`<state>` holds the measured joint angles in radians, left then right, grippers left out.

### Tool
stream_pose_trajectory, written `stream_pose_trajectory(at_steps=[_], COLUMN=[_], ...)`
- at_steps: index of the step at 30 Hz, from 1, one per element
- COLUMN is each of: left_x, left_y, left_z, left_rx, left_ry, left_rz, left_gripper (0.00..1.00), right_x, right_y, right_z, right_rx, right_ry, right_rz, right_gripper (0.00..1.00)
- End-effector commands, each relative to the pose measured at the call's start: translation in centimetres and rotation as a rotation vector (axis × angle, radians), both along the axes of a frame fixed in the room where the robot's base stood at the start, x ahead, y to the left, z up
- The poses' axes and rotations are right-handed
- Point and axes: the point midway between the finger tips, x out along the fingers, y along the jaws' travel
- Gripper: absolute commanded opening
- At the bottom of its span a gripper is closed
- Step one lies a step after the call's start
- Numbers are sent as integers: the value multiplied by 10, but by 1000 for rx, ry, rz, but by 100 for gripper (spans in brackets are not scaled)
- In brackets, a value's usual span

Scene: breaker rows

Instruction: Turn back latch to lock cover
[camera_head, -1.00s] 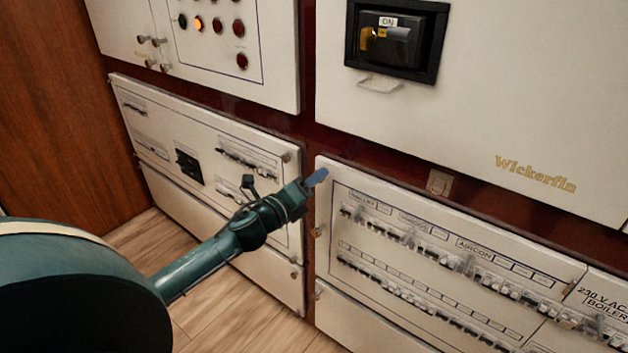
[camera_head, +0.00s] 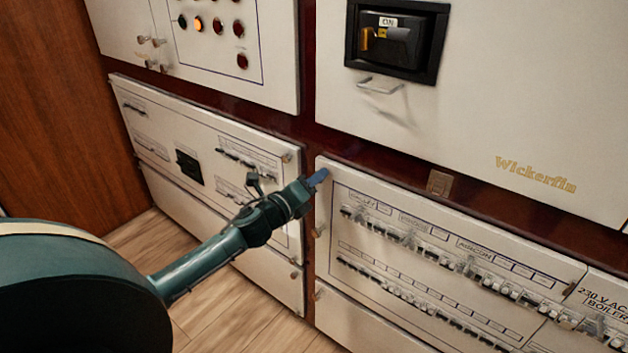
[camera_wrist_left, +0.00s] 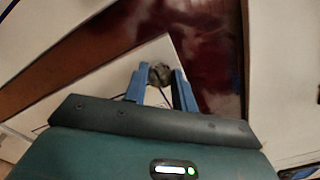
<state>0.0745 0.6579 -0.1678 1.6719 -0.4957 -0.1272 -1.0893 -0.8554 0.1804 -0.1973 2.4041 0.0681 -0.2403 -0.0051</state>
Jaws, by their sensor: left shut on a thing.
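The cover (camera_head: 450,264) is a cream panel with two rows of breakers, at the lower right of the head view, and it appears closed. My left gripper (camera_head: 318,178) is at its upper left corner, with its blue fingers against the corner area. In the left wrist view, the fingers (camera_wrist_left: 161,88) are shut on a small dark round latch (camera_wrist_left: 160,73), one finger on each side of it. In the head view the fingers hide this latch. My right gripper is not in view.
A small brown fitting (camera_head: 439,182) sits at the cover's upper edge. Above are a cream door with a wire handle (camera_head: 380,85) and a black switch box (camera_head: 397,40). Another breaker panel (camera_head: 215,168) lies left of the gripper. Wooden floor (camera_head: 190,315) shows below.

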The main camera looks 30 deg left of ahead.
Motion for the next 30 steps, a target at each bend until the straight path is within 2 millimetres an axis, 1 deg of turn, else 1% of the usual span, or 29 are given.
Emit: stream_pose_trajectory(at_steps=[8, 14, 18, 30], left_x=[0, 0, 0, 0], left_y=[0, 0, 0, 0], left_z=[1, 2, 2, 2], left_rx=[-27, -121, -229, -605], left_ry=[2, 9, 19, 48], left_rz=[0, 0, 1, 1], left_gripper=[4, 4, 4, 4], right_x=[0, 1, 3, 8], right_y=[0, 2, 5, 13], right_z=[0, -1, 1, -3], right_rx=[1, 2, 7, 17], right_ry=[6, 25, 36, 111], right_rz=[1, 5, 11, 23], right_gripper=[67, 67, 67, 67])
